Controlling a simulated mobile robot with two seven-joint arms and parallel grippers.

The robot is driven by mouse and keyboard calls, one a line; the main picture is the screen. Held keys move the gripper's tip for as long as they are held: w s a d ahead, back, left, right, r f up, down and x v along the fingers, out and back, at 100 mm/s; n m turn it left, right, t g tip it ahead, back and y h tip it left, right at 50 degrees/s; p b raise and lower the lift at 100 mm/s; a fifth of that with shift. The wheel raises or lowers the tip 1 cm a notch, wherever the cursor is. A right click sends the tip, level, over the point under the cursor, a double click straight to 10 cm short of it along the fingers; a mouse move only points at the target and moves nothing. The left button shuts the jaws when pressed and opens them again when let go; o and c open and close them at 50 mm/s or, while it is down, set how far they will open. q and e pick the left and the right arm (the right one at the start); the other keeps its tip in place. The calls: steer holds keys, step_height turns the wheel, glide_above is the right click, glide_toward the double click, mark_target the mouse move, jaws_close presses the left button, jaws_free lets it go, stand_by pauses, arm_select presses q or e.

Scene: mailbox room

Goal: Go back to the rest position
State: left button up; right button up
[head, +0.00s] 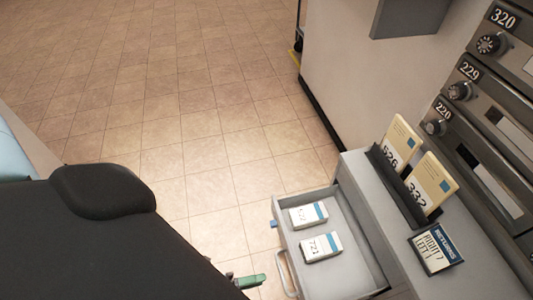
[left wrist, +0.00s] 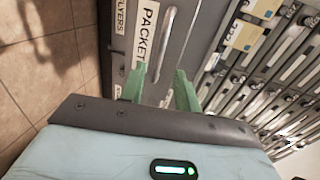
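My left gripper (left wrist: 160,88) shows its two green fingers spread apart with nothing between them in the left wrist view. In the head view only a green fingertip of the left gripper (head: 248,281) shows at the bottom, just left of the handle of the open drawer (head: 350,262). The rest of that gripper is hidden behind my dark arm. Labelled drawer fronts (left wrist: 148,40) lie beyond the fingers in the wrist view. My right gripper is not in view.
Two white packets (head: 308,215) (head: 320,246) lie in the drawer. Yellow cards (head: 401,143) (head: 431,183) stand in a dark holder on the cabinet top, near a blue sign (head: 434,250). Numbered mailboxes (head: 488,110) line the right. The tiled floor (head: 190,90) is clear.

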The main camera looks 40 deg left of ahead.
arm_select(q)
steer(key=shift+s+a+r, duration=0.15)
steer(key=shift+s+a, duration=0.2)
steer(key=shift+s, duration=0.15)
stand_by(0.3)
